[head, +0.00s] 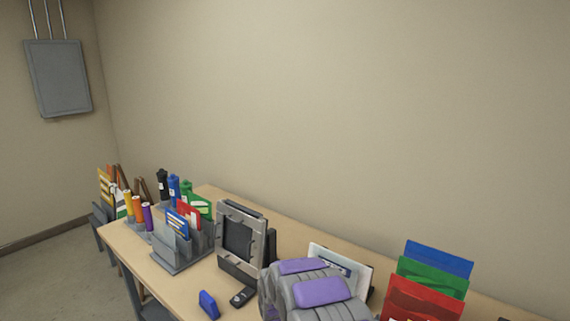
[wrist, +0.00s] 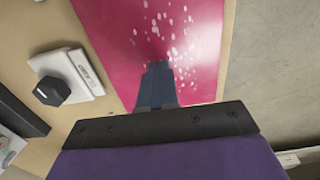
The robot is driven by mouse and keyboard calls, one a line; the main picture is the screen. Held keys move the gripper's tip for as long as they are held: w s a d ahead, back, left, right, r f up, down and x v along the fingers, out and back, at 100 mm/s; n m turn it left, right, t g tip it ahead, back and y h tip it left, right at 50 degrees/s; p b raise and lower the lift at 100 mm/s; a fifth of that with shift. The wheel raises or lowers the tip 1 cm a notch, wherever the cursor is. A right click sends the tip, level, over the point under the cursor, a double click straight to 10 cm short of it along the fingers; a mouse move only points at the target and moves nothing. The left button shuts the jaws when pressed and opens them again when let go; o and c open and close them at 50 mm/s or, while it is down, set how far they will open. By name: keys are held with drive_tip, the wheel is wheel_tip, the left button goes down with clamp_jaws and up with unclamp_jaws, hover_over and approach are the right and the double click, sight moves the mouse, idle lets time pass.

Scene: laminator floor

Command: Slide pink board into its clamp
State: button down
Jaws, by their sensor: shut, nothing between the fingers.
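The pink board (wrist: 195,45), with white speckles, lies on the tan tabletop in the wrist view, its far end cut off by the frame. My gripper (wrist: 157,66) is shut and empty, its dark blue fingers pointing over the board. I cannot tell whether the fingertips touch it. To the left of the board, apart from it, is a white block with a black knob (wrist: 52,90); I cannot tell whether it is the clamp.
The table (head: 130,240) holds a grey organizer (head: 180,252), a framed device (head: 238,235), a blue block (head: 208,304) and a rack of coloured folders (head: 430,285). A black bar (wrist: 20,115) lies left in the wrist view. Grey floor (wrist: 275,70) lies past the table edge.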

drive_tip(key=shift+f, duration=0.7)
idle(0.3)
drive_tip(key=shift+w+d, duration=0.25)
drive_tip(key=shift+w, duration=0.05)
drive_tip(key=shift+w+d, duration=0.2)
drive_tip(key=shift+w, duration=0.05)
drive_tip(key=shift+w+d, duration=0.45)
drive_tip(key=shift+w, duration=0.05)
drive_tip(key=shift+r, duration=0.1)
idle(0.4)
drive_tip(key=shift+r+p, duration=1.25)
drive_tip(key=shift+r, duration=2.2)
